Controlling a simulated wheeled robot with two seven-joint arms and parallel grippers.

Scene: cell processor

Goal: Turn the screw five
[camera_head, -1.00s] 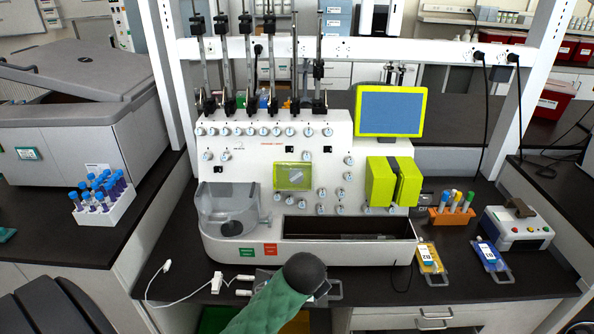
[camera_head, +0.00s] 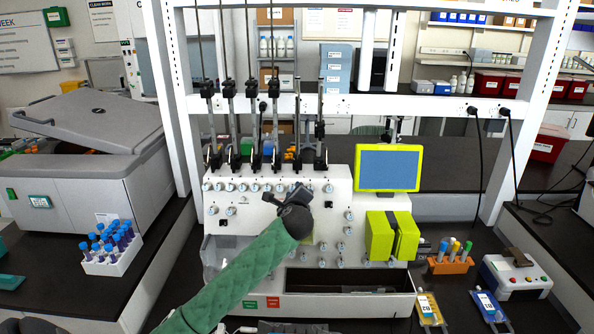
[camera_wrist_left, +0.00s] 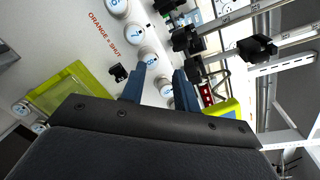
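The white cell processor (camera_head: 310,275) stands on the dark bench, with a row of round white-and-blue screw knobs (camera_head: 230,187) along the top of its front panel. Their numbers are too small to read in the head view. My left gripper (camera_head: 290,194) is in front of the panel's upper middle, and my arm hides some knobs behind it. In the left wrist view its two blue fingers (camera_wrist_left: 158,82) are apart, with no knob clamped. One knob (camera_wrist_left: 148,56) shows just beyond the fingertips, and another (camera_wrist_left: 165,87) shows in the gap between them. My right gripper is not seen.
Upright black clamps (camera_head: 248,160) rise just above the knob row. A yellow-framed screen (camera_head: 389,168) and a yellow-green block (camera_head: 380,237) are to the right. A rack of blue-capped tubes (camera_head: 108,262) stands left of the processor.

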